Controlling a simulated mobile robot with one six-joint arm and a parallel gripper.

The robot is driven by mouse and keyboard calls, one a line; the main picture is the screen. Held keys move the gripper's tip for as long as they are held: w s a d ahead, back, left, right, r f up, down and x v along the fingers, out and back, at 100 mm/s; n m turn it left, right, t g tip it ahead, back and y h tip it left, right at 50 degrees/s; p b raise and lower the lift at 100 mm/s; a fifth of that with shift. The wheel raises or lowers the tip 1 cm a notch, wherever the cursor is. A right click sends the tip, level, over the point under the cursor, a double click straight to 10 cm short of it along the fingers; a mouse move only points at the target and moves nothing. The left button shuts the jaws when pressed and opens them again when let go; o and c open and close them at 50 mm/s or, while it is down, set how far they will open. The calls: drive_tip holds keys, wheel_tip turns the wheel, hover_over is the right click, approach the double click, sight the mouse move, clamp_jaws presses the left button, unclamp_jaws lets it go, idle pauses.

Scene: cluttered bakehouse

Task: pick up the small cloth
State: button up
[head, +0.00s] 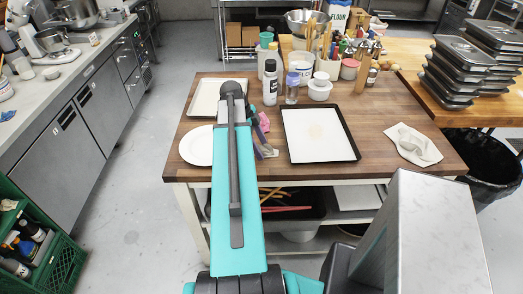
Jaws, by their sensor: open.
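A small crumpled white cloth (413,145) lies on the right part of the wooden table (385,110), near its front edge and apart from other things. My teal and dark arm reaches up the picture over the left part of the table, well left of the white cloth. I cannot make out my gripper's fingers.
A dark-rimmed tray (288,152) lies left of the cloth. A white plate (197,146) and a pale tray (203,97) lie left of my arm. Bottles, tubs and utensils crowd the back. Stacked metal pans (456,72) stand at right, above a black bin (490,165).

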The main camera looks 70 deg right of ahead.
drive_tip(key=c, duration=1.2)
drive_tip(key=shift+o, duration=0.2)
